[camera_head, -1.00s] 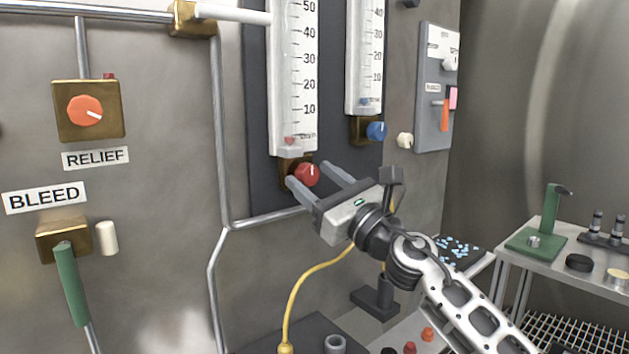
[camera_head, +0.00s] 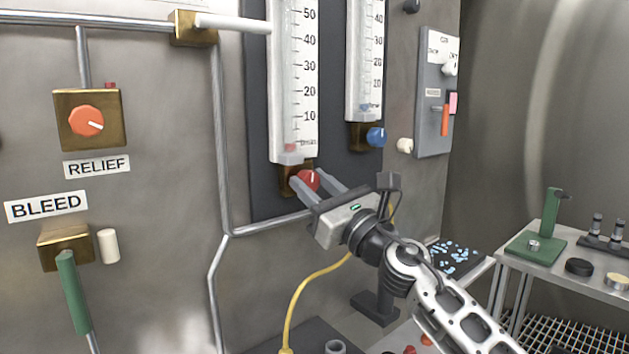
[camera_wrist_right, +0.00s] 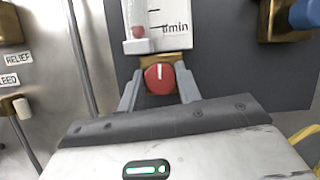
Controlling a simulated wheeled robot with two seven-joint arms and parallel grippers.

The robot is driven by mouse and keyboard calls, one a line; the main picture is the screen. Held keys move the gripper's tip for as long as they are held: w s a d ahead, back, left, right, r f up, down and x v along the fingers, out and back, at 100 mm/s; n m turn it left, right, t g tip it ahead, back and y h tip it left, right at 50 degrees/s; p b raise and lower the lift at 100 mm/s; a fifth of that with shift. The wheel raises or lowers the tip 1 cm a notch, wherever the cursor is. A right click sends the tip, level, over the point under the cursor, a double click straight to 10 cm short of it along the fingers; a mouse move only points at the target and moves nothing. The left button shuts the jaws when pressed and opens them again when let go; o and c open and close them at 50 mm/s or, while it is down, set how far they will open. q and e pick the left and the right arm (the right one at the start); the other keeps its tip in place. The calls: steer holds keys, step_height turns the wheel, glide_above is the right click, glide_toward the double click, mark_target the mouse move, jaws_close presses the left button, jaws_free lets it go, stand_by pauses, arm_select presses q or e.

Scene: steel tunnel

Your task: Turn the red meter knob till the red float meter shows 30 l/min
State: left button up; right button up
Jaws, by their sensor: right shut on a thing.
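The red meter knob (camera_head: 309,180) sits on a brass block under the red float meter (camera_head: 293,90). In the right wrist view the knob (camera_wrist_right: 159,77) has its white mark pointing up. The red float (camera_head: 291,148) rests low in the tube, near the bottom of the scale and below the 10 mark; it also shows in the wrist view (camera_wrist_right: 138,32). My right gripper (camera_head: 314,187) is shut on the red knob, one finger on each side of it. My left gripper is not in view.
A second meter with a blue knob (camera_head: 376,137) stands right of the red one. A relief knob (camera_head: 86,121) and a green bleed lever (camera_head: 73,291) are at the left. A yellow hose (camera_head: 300,295) hangs below. A bench (camera_head: 603,270) stands at the right.

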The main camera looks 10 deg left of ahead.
steer(key=shift+r+m+t+h+p, duration=0.15)
steer(key=shift+m+t+h+p, duration=0.3)
steer(key=shift+m+p, duration=0.5)
steer(key=m+t+p, duration=0.1)
steer(key=m, duration=0.1)
steer(key=m+h+p, duration=0.1)
steer(key=m, duration=0.1)
steer(key=shift+s+m+t+h+p, duration=0.1)
steer(key=shift+m+t+h+p, duration=0.15)
steer(key=shift+t+p, duration=0.1)
steer(key=shift+m+t+h+p, duration=0.4)
steer(key=shift+m+p, duration=0.2)
steer(key=shift+m, duration=0.4)
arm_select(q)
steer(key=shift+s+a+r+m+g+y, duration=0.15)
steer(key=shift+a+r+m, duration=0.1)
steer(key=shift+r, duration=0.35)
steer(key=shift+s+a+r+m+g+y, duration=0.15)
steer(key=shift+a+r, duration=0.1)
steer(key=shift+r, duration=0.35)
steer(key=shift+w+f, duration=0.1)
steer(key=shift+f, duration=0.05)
arm_select(e)
steer(key=shift+f+m, duration=0.25)
steer(key=shift+m, duration=0.15)
steer(key=o, duration=1)
